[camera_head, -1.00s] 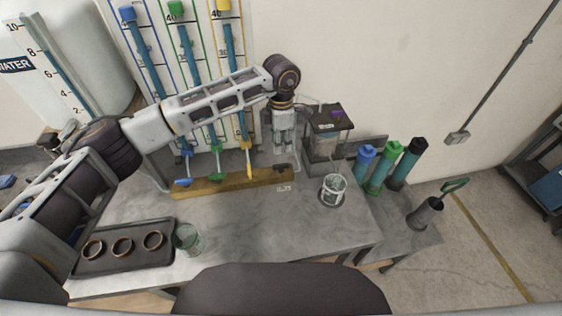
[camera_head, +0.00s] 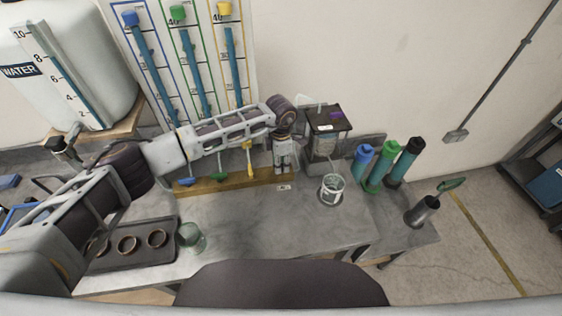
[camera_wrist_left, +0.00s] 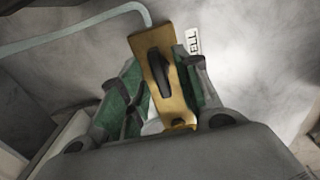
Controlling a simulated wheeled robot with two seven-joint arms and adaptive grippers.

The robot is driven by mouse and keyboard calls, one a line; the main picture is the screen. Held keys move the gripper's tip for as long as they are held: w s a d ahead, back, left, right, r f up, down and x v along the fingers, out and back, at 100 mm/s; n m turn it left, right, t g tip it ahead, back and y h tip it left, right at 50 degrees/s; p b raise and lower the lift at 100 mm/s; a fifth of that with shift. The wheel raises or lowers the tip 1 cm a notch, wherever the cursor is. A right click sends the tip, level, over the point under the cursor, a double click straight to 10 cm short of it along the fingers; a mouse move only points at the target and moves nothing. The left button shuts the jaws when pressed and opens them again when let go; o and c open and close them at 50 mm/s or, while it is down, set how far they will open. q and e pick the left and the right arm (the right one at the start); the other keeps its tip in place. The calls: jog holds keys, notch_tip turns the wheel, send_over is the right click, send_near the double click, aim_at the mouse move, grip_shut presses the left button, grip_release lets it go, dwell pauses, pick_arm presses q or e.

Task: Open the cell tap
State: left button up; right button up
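The cell tap shows in the left wrist view as a dark lever (camera_wrist_left: 161,72) on the end of a tan wooden strip (camera_wrist_left: 153,44), beside a label that seems to read CELL (camera_wrist_left: 193,41). My left gripper (camera_wrist_left: 159,80) is open, with one green-padded finger on each side of the lever; I cannot tell whether they touch it. In the head view my left gripper (camera_head: 283,164) points down at the right end of the wooden strip (camera_head: 222,183) and hides the tap. The clear cell box (camera_head: 323,144) with a dark lid stands just right of it. My right gripper is not in view.
Blue (camera_head: 188,182), green (camera_head: 220,177) and yellow (camera_head: 250,172) taps sit along the strip. A dark tray (camera_head: 134,250) with brown rings and a green glass (camera_head: 192,238) are front left.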

pick_arm(q)
jog(key=shift+c, duration=0.3)
grip_shut()
jog(key=shift+f+n+b, duration=0.1)
jog(key=shift+n+b, duration=1.55)
jog(key=shift+n, duration=0.25)
jog(key=shift+n+b, duration=1.05)
jog(key=shift+n, duration=0.55)
